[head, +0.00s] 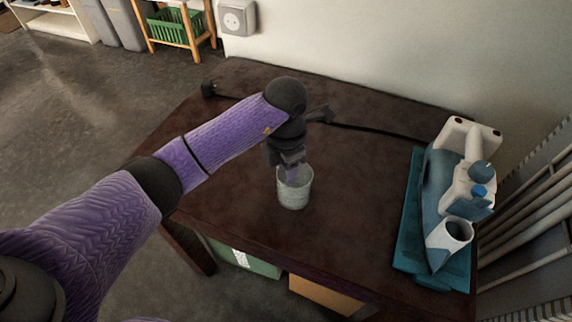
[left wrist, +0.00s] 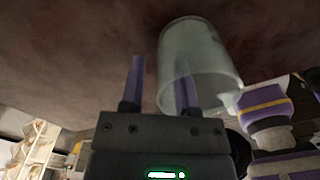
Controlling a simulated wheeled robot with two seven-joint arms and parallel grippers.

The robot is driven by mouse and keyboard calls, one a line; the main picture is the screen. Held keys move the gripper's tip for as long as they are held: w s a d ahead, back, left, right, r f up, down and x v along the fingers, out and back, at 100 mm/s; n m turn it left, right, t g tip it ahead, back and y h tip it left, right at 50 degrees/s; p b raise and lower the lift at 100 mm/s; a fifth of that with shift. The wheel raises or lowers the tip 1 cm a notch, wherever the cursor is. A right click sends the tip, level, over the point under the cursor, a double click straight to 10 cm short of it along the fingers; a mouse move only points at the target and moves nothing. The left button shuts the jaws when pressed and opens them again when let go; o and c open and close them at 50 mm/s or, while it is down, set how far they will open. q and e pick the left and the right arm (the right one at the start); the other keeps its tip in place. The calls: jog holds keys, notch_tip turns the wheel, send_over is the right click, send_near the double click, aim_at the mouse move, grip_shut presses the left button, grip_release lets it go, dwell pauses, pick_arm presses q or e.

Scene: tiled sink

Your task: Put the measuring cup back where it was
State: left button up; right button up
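The measuring cup (head: 294,195) is a pale, translucent cup standing upright on the dark brown table (head: 345,210). It also shows in the left wrist view (left wrist: 205,55). My left gripper (head: 290,173) points down at the cup's rim from above. In the left wrist view my left gripper (left wrist: 160,85) has its two purple fingers apart. One finger shows through the cup's wall and seems to be inside it; the other is outside, with a gap to the wall. My right gripper is not in view.
A teal tray (head: 405,240) with a white and blue appliance (head: 465,180) stands at the table's right. A black cable (head: 375,131) with a plug (head: 209,88) runs along the back. The table around the cup is clear. A wall stands behind; pipes are at right.

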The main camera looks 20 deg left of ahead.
pick_arm(q)
notch_tip(320, 180, up, 12)
jog(key=p, duration=0.4)
jog(key=shift+f+p, duration=0.15)
jog(key=shift+p, duration=0.25)
jog(key=shift+r, duration=0.3)
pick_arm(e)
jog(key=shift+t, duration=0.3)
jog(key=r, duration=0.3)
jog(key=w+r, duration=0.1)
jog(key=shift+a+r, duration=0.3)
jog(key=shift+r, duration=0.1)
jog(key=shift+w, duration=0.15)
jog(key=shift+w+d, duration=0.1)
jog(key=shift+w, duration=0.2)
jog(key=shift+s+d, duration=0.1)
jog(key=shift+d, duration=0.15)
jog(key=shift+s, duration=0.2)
